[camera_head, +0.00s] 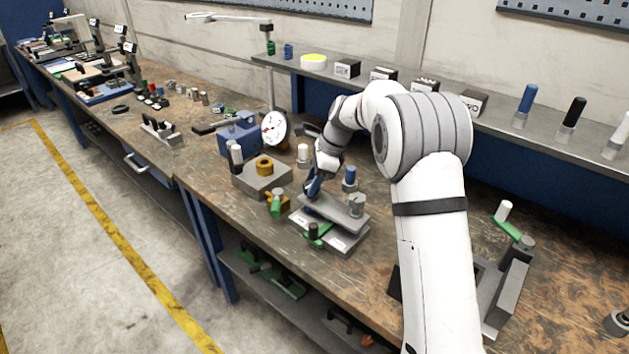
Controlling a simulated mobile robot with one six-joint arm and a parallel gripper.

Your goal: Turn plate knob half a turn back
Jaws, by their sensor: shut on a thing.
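A grey fixture (345,246) with a flat grey plate (330,212) on top stands on the bench in the middle of the view. A grey cylinder (356,205) stands at the plate's right end, and a green lever with a dark knob (313,232) is at its front. My gripper (313,190) reaches down to the plate's far left end. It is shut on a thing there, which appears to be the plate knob. The jaws and the knob are small and mostly hidden, so the knob's angle cannot be told.
A grey block with a brass ring (264,166) and an orange-green clamp (277,203) stand close on the left. A blue-capped post (349,177) is just behind the plate. A dial gauge (274,128) stands farther back. A grey bracket (506,290) is at the right.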

